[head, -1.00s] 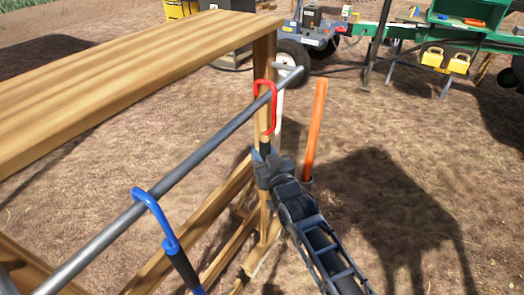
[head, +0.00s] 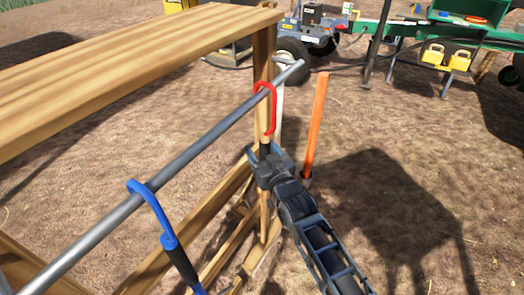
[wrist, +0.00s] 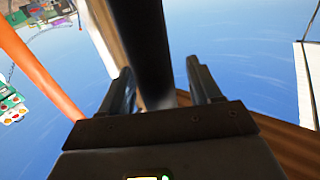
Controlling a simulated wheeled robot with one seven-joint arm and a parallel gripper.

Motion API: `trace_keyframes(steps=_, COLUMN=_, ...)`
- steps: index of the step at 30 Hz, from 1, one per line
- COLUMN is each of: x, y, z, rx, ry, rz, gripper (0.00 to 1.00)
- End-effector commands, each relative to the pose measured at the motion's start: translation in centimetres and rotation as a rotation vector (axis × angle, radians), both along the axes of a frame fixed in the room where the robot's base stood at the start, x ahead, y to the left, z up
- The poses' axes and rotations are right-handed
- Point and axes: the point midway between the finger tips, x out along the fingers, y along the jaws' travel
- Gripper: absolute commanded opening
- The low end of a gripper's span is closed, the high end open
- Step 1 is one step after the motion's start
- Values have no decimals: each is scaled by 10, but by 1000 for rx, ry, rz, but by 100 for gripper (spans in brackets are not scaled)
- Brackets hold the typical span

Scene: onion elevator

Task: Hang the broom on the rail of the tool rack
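A tool with a red hook (head: 273,108) and a black upper grip hangs with its hook over the grey metal rail (head: 160,175) of the wooden tool rack (head: 150,62), near the rail's far end. I take it for the broom; its lower end is hidden. My gripper (head: 267,152) is at the black grip just below the red hook. In the wrist view the black handle (wrist: 150,45) runs between my two fingers (wrist: 162,88), which stand apart with a gap at the right.
A blue-hooked tool (head: 150,205) hangs on the rail nearer to me. An orange pole (head: 316,125) stands upright just right of my gripper. A rack post (head: 263,60) is close behind the red hook. Bare ground (head: 420,190) lies open to the right.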

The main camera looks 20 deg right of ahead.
Motion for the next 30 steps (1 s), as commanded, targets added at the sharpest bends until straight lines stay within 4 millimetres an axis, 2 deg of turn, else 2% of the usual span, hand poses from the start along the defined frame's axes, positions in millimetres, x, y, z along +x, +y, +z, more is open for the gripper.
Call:
trace_keyframes(steps=10, x=-7, y=1, z=-2, rx=0, ry=4, rz=1, gripper=64)
trace_keyframes(steps=21, x=-62, y=0, z=0, rx=-1, ry=3, rz=0, gripper=64)
trace_keyframes(steps=25, x=-74, y=-1, z=-1, rx=0, ry=2, rz=-1, gripper=64)
trace_keyframes(steps=30, x=-78, y=0, z=-1, rx=0, ry=0, rz=0, gripper=64)
